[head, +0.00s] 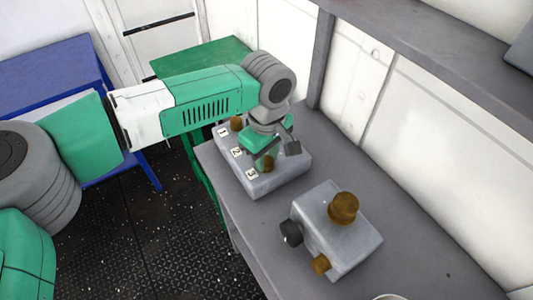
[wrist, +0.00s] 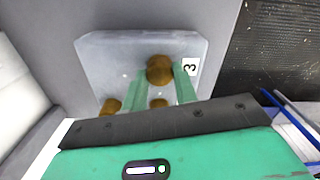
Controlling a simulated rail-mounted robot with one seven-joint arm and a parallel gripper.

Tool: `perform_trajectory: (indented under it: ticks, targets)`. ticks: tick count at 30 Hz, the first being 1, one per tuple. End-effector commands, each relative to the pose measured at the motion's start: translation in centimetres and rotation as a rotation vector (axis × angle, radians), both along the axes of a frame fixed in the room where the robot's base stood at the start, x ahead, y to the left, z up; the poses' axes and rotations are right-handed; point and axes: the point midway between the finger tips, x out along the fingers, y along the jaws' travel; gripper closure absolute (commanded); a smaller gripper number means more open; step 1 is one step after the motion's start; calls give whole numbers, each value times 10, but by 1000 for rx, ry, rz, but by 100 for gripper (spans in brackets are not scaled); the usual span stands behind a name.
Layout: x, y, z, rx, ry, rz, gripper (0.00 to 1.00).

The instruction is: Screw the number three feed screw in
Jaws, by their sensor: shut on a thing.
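A grey block (head: 283,181) on the bench carries labels 1, 2 and 3 along its edge. My gripper (head: 266,160) points down over the block and is shut on the brown number three feed screw (wrist: 159,69), beside label 3 (wrist: 190,66). In the wrist view the green fingers stand on either side of its round head. The number one screw (head: 236,123) shows near label 1. In the wrist view two more brown heads show, one between the fingers' bases (wrist: 158,104) and one farther left (wrist: 110,106). How deep the held screw sits is hidden.
A second grey box (head: 355,240) stands nearer on the bench, with a large brown knob (head: 343,207), a black knob (head: 291,233) and a small brown knob (head: 321,264). A wall rises behind the bench.

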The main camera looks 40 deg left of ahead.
Motion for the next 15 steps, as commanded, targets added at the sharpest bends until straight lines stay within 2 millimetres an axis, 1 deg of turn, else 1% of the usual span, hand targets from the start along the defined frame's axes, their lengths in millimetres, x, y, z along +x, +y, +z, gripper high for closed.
perform_trajectory:
  ticks: [1,6,15]
  targets:
    - [1,-1,2,-2,-1,-15,94]
    - [0,-1,2,-2,-1,-49,94]
    - [0,-1,2,-2,0,-61,94]
